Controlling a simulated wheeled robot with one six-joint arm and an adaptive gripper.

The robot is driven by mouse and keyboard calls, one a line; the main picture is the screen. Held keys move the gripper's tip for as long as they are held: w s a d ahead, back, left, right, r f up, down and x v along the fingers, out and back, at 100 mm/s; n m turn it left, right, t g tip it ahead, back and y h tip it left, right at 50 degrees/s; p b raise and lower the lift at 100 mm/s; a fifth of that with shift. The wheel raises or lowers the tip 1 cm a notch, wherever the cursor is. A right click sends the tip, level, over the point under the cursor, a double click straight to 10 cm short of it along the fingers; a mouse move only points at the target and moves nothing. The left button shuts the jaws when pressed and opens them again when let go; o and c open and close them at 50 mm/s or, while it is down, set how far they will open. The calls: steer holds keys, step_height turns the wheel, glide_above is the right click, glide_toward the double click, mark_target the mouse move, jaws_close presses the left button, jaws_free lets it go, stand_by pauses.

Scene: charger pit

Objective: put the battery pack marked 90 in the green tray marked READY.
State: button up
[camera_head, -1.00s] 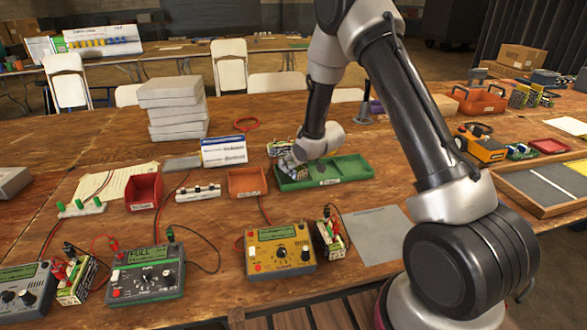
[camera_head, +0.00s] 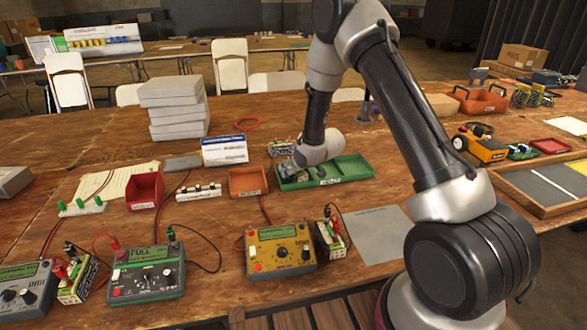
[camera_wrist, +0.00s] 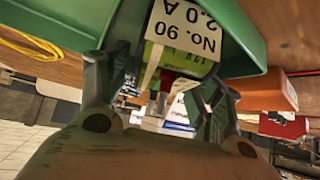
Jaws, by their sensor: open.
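The battery pack marked No. 90 (camera_wrist: 182,35) shows upside down in the wrist view, close in front of my fingers with the green tray (camera_wrist: 120,25) around it. In the head view the pack (camera_head: 282,148) shows at the left end of the green tray (camera_head: 345,172); its lower part is hidden. My gripper (camera_head: 297,161) is low over the tray's left part. In the wrist view my gripper (camera_wrist: 155,100) is open, its fingers apart below the pack in the picture. The tray's front label is too small to read.
An orange bin (camera_head: 247,181) and a red bin (camera_head: 144,190) stand left of the tray. A yellow meter (camera_head: 281,250) with a wired pack (camera_head: 328,236) is in front. A grey mat (camera_head: 365,235) lies bare. Grey stacked slabs (camera_head: 175,110) stand behind left.

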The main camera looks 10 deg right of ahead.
steer(key=s+d+r+m+h, duration=0.1)
steer(key=s+d+r, duration=0.4)
steer(key=r, duration=0.4)
steer(key=s+d+r+m+g+h, duration=0.1)
steer(key=s+d+r, duration=0.2)
steer(key=s+r, duration=0.5)
steer(key=s+d+r+h, duration=0.1)
steer(key=s+d+r, duration=0.45)
steer(key=r, duration=0.35)
steer(key=s+r+m+g, duration=0.1)
steer(key=s+r, duration=0.2)
steer(key=s, duration=0.9)
steer(key=s+d+r+m+g, duration=0.1)
steer(key=s+r, duration=0.3)
steer(key=s, duration=0.9)
steer(key=shift+s+d+g, duration=0.2)
steer(key=shift+s+g, duration=0.1)
steer(key=shift+g, duration=0.3)
